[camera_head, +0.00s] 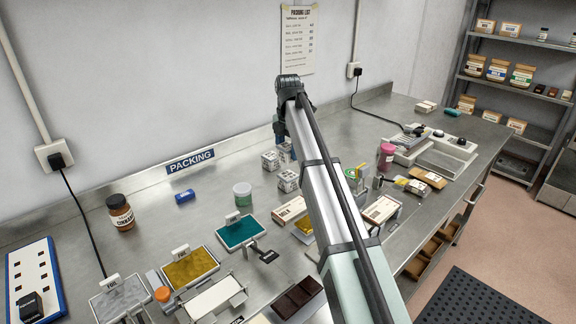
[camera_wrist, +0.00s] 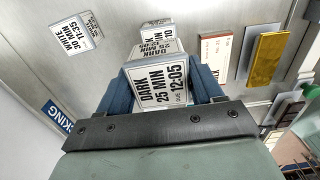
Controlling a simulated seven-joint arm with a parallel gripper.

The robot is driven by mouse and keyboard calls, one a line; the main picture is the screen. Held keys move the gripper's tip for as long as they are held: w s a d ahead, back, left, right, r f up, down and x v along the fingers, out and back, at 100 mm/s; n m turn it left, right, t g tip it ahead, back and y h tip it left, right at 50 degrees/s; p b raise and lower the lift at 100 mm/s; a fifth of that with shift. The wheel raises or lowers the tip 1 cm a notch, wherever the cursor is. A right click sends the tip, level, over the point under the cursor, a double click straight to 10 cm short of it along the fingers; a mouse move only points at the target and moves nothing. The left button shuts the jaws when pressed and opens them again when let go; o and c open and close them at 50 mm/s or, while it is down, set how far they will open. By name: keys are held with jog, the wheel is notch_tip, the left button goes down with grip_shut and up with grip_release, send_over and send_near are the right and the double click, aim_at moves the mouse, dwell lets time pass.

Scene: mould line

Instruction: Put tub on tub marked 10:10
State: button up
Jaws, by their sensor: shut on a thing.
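In the wrist view my gripper (camera_wrist: 163,88) has its blue fingers on either side of a white tub (camera_wrist: 158,84) labelled DARK, 25 MIN, DUE 12:05, and is shut on it. Just beyond it is another tub (camera_wrist: 156,45) labelled DARK, 25 MIN; its time is partly hidden and I cannot read it surely. A third tub (camera_wrist: 76,34), labelled WHITE, 30 MIN, 11:35, is at the upper left. In the head view, small white tubs (camera_head: 270,160) (camera_head: 288,181) stand on the steel bench, and my arm hides most of the gripper. I see no clear 10:10 mark.
A boxed bar (camera_wrist: 213,50) and a gold block (camera_wrist: 267,59) lie right of the held tub. Bare bench shows near the PACKING sign (camera_head: 190,161).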

aim_at(288, 146)
jog(key=shift+f, duration=2.95)
jog(key=shift+f, duration=0.1)
jog(key=o, duration=1.1)
notch_tip(288, 146, up, 12)
jog(key=shift+r, duration=0.15)
